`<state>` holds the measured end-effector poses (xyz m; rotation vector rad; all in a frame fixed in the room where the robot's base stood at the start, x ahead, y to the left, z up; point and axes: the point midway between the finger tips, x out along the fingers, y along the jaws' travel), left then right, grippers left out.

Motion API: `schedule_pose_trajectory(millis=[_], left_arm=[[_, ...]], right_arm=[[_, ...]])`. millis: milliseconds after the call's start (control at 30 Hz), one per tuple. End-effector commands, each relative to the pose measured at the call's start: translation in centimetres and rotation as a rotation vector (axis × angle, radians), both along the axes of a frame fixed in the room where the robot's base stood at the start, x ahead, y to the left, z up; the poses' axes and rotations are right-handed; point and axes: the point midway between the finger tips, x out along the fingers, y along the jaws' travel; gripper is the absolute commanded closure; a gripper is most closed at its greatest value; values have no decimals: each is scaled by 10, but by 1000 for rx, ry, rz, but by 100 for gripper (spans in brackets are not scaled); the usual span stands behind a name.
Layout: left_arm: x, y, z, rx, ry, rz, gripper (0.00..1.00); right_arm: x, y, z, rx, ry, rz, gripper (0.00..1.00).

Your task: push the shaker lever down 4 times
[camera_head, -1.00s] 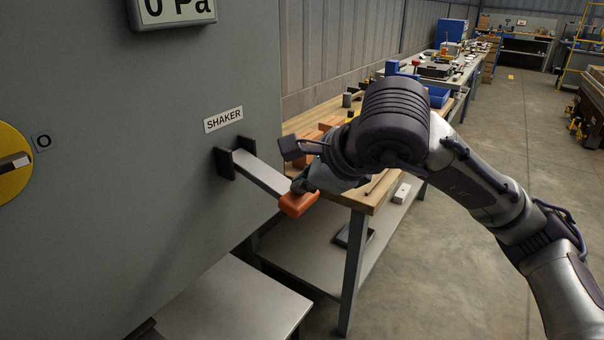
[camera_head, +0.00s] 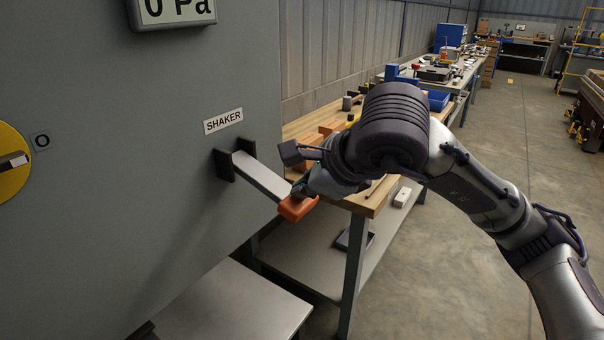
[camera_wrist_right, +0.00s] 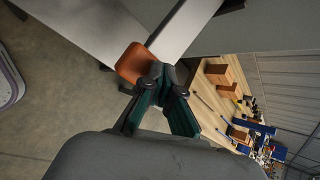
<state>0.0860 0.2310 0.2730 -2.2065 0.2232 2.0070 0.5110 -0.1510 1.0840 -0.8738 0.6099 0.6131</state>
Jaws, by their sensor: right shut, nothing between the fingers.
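The shaker lever (camera_head: 262,177) is a flat grey bar that comes out of a dark slotted bracket below the SHAKER label (camera_head: 223,120). It slopes down toward its orange end grip (camera_head: 297,208). My right gripper (camera_head: 303,190) is at the orange grip, just above it in the head view. In the right wrist view my right gripper (camera_wrist_right: 163,73) is shut with nothing between its fingers, and its tips are beside the orange grip (camera_wrist_right: 134,62). I cannot tell for sure whether they touch it. My left gripper is not in view.
A large grey panel (camera_head: 110,210) fills the left side, with a yellow rotary switch (camera_head: 14,165) and a display (camera_head: 172,12) reading 0 Pa. A low grey table (camera_head: 230,300) stands below the lever. A wooden workbench (camera_head: 365,203) is behind my right arm.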

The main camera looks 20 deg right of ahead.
Motion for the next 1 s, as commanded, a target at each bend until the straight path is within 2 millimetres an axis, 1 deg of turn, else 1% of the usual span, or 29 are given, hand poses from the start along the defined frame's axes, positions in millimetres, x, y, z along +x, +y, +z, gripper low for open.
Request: schedule_pose_trajectory(millis=[33,167,500,1000], left_arm=[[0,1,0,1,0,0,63],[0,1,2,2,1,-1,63],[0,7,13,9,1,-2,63],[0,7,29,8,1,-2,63]], right_arm=[[0,0,-2,-2,5,1,100],[0,0,1,-2,5,1,100],[0,1,22,0,2,0,100],[1,1,52,1,3,2,100]])
